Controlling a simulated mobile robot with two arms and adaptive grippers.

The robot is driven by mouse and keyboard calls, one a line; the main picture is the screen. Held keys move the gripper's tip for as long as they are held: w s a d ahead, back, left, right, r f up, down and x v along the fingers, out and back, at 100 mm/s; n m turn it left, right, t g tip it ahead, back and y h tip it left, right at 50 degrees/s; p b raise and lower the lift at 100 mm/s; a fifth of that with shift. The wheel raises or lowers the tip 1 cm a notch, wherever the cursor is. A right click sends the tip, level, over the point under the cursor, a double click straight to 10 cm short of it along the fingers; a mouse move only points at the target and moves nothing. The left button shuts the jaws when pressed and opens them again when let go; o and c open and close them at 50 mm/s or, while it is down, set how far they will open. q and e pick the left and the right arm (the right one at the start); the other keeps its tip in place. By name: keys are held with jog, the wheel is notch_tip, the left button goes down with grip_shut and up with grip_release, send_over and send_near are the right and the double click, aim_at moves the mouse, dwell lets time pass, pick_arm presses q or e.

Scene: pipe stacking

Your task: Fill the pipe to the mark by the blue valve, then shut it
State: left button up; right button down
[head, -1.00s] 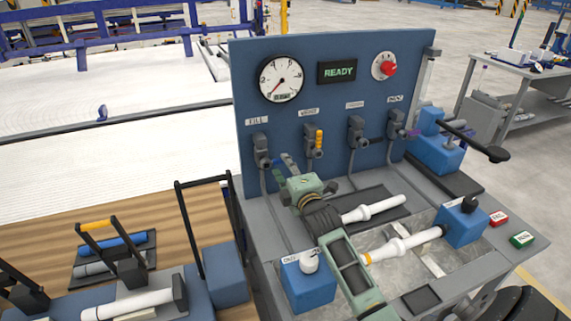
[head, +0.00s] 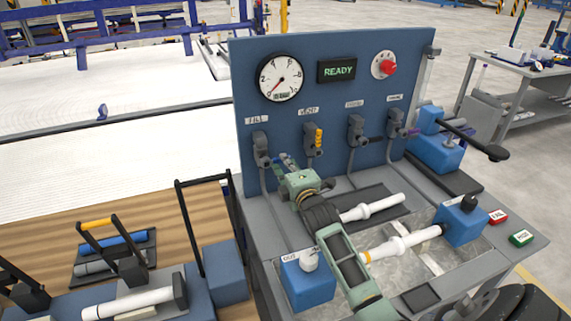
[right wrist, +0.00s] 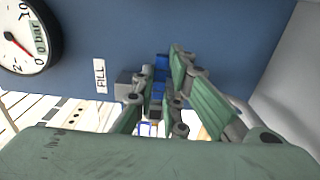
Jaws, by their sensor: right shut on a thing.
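The fill valve (head: 261,148) is at the left of the blue panel, under the FILL label (head: 257,119). Its blue handle (right wrist: 161,68) shows between my fingers in the right wrist view. My right gripper (head: 284,161) is shut on this handle; its fingers partly hide it. A white pipe (head: 400,245) with a yellow band lies in the grey basin in front of the panel, toward the right blue block (head: 463,226). The round gauge (head: 281,77) has its red needle at the low end, near 0. My left gripper is not in view.
Right of the fill valve are a yellow-handled valve (head: 318,140) and two more valves. A red knob (head: 389,67) is at the panel's upper right. Another white pipe (head: 372,208) lies on a dark mat. Red and green buttons (head: 521,238) sit at the bench's right edge.

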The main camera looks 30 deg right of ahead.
dwell(0.4)
jog(key=a+r+n+p, duration=0.2)
jog(key=n+p, duration=0.2)
jog(key=n, duration=0.5)
jog(key=w+a+r+n+p, duration=0.1)
jog(key=a+r+n+p, duration=0.2)
jog(key=n, duration=0.6)
jog(key=shift+a+r+p, duration=0.15)
jog(key=shift+p, duration=0.7)
jog(key=shift+w, duration=0.1)
jog(key=c, duration=1.8)
grip_release()
jog(key=v, duration=1.2)
